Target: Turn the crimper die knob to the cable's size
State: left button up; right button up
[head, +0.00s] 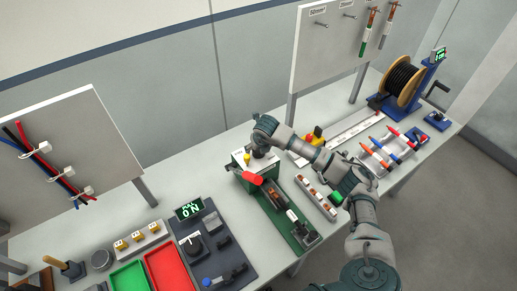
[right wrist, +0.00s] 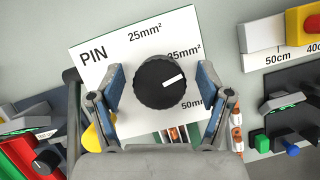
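The crimper (head: 240,170) is a green box with a white top plate and a red lever (head: 252,179). Its black die knob (right wrist: 160,84) shows in the right wrist view on the white label plate (right wrist: 90,40). The knob's white mark points right and slightly up, between 35mm² and 50mm². My right gripper (right wrist: 160,90) is open, one finger on each side of the knob with gaps showing. In the head view my right gripper (head: 262,150) hides the knob. My left gripper is not in view.
A board with hanging cable samples (head: 365,30) stands behind, with a cable reel (head: 402,82) at the right. Green and red trays (head: 170,268) and a lit display (head: 189,209) are left.

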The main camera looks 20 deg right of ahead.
jog(key=v, duration=1.1)
jog(key=shift+r, duration=0.4)
jog(key=shift+d, duration=0.2)
